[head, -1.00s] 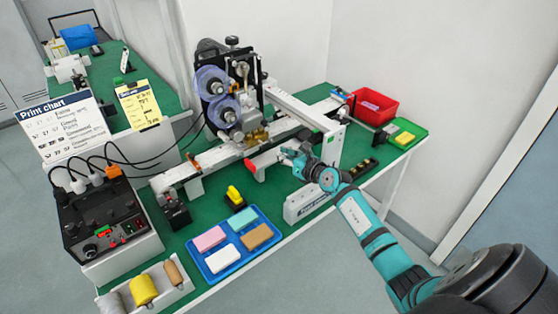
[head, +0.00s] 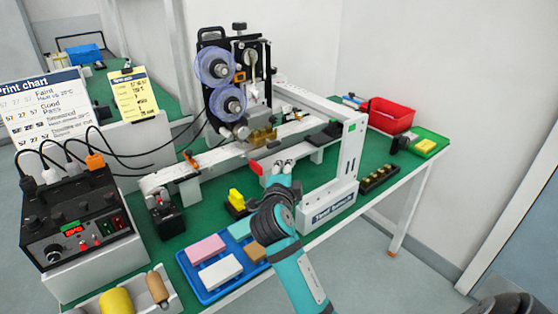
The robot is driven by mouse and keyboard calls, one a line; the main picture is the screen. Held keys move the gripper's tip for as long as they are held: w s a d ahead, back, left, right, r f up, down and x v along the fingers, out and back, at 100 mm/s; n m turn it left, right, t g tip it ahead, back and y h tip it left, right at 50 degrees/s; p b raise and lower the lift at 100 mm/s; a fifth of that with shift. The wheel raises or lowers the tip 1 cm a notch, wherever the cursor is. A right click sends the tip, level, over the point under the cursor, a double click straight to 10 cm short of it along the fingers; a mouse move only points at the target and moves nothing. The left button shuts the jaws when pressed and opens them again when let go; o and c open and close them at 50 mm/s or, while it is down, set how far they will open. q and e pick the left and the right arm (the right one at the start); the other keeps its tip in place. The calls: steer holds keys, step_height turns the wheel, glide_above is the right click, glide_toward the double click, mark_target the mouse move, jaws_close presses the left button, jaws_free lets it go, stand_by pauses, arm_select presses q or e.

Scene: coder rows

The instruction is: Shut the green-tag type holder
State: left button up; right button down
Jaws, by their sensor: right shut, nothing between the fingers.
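My right gripper (head: 283,164) is shut and empty, just right of the red block and left of the end plate. Contact with the block cannot be made out. My left gripper is out of view.
A blue tray (head: 203,293) with coloured blocks and a yellow-topped item (head: 237,199) lie in front. A labelled white box (head: 328,206) and a dark strip (head: 380,179) stand right. A red bin (head: 387,116) and green tray (head: 438,140) are at the back right. A control box (head: 75,225) stands left.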

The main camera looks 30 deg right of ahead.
steer(key=w+a+f+p+x, duration=0.1)
steer(key=a+p+x, duration=0.1)
steer(key=x, duration=1)
steer(key=shift+w+d+m+p, duration=0.15)
steer(key=shift+w+m+p, duration=0.15)
steer(key=shift+w, duration=0.3)
